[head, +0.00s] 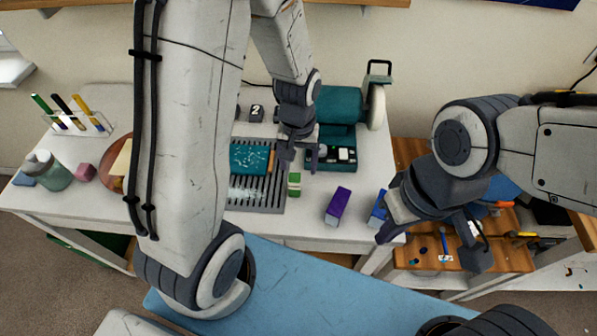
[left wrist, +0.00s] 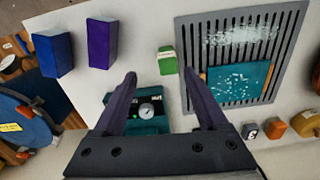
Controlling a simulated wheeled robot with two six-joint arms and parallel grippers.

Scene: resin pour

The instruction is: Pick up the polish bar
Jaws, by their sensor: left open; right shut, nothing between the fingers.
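The small green bar with a pale end, which looks like the polish bar (head: 294,184), lies on the white bench (head: 315,215) just right of the slotted grate. It also shows in the left wrist view (left wrist: 167,62), slightly beyond the fingertips. My left gripper (head: 301,157) is open and empty above the bench, behind the bar in the head view. In the left wrist view its two fingers (left wrist: 160,78) are apart, with the bar clear of both. My right gripper (head: 476,256) is shut and empty over the wooden side table.
A purple block (head: 338,204) and a blue block (head: 378,208) stand right of the bar. The slotted grate (head: 263,200) carries a teal slab (head: 250,157). A teal machine (head: 340,105) with a pale wheel stands behind. The wooden table (head: 510,258) holds several tools.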

